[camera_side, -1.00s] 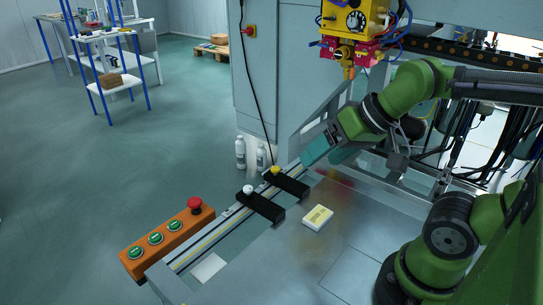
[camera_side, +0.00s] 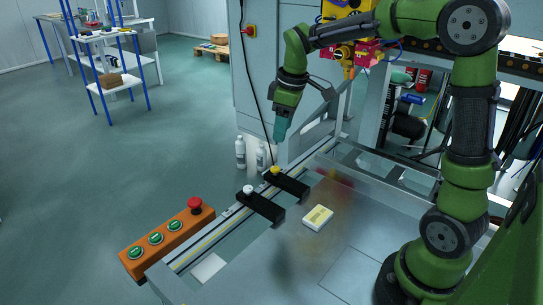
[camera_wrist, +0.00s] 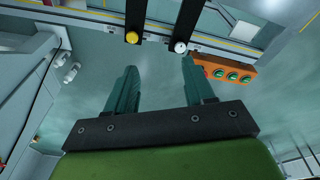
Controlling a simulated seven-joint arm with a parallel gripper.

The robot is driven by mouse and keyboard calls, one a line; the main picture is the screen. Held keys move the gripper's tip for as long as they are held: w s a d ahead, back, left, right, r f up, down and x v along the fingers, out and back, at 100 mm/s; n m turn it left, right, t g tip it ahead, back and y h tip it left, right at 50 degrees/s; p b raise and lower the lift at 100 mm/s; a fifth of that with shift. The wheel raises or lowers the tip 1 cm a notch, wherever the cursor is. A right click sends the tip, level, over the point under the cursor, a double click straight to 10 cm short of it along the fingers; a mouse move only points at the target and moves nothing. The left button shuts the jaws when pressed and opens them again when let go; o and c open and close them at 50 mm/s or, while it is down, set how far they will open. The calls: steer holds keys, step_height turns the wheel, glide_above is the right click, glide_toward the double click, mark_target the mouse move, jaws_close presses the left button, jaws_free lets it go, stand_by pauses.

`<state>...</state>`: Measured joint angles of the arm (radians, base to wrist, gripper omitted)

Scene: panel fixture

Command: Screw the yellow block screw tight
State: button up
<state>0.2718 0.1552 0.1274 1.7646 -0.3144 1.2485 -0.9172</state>
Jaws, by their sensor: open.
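The yellow block screw (camera_side: 275,170) is a small yellow knob on a black block (camera_side: 290,186) that lies across the rail. It also shows at the top of the wrist view (camera_wrist: 132,38). My gripper (camera_side: 280,132) points down above the yellow screw, clearly apart from it. In the wrist view its two teal fingers (camera_wrist: 158,75) are spread with nothing between them. A second black block (camera_side: 265,208) with a white screw (camera_side: 248,189) sits nearer on the same rail. The white screw also shows in the wrist view (camera_wrist: 180,47).
An orange button box (camera_side: 168,238) with green buttons and a red stop stands left of the rail. White bottles (camera_side: 241,152) stand behind the rail. A white and yellow box (camera_side: 318,217) lies on the metal table (camera_side: 330,255), which is otherwise mostly clear.

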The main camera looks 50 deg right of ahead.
mark_target(275, 168)
steer(key=w+d+n+g, duration=0.2)
steer(key=w+d+n, duration=0.45)
steer(key=n, duration=0.75)
steer(key=f, duration=1.1)
steer(key=a+f, duration=0.1)
steer(key=f, duration=0.5)
steer(key=shift+w+f, duration=0.1)
steer(key=shift+f, duration=0.05)
steer(key=shift+c, duration=0.3)
jaws_close()
